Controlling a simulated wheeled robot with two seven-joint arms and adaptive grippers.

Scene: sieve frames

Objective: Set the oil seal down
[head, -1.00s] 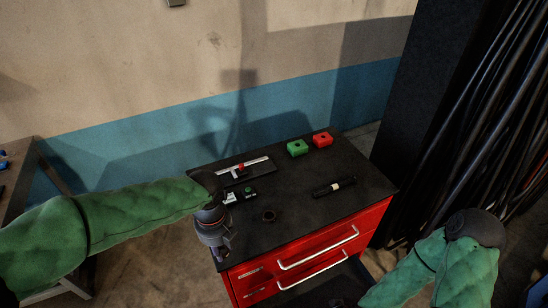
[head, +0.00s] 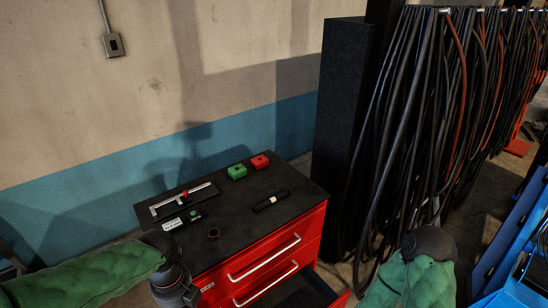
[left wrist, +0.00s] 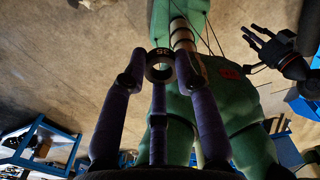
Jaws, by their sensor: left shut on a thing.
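The oil seal (left wrist: 161,53), a dark ring with pale marking on its face, is held between the purple fingertips of my left gripper (left wrist: 160,76) in the left wrist view. The cabinet's black top (head: 250,225) carries another dark ring (head: 214,233). My right gripper (left wrist: 268,45) shows at the upper right of the left wrist view, fingers spread and empty.
A lower drawer (head: 340,300) stands open. Hoses (head: 400,130) hang at right.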

